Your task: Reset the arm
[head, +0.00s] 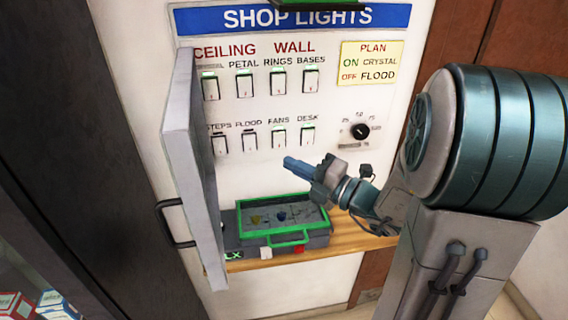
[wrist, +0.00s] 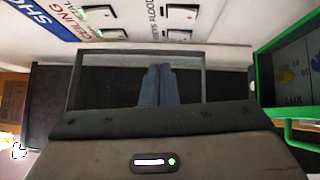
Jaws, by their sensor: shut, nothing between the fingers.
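My gripper (head: 289,162) is shut, its blue fingers together with nothing between them. It is held out in front of the shop lights panel (head: 250,110), below the lower switch row and to the right of the open grey door (head: 195,160). It appears apart from the panel and the box below. In the wrist view the closed fingers (wrist: 157,75) point toward a grey-framed dark rectangle (wrist: 195,58), which seems to be the door. My arm reaches in from the right and hides part of the wall.
Two rows of switches and a dial (head: 360,131) are on the panel. A green-trimmed box (head: 284,237) stands on a wooden shelf (head: 345,240) below my gripper; it also shows at right in the wrist view (wrist: 262,75). A dark cabinet (head: 75,130) stands left.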

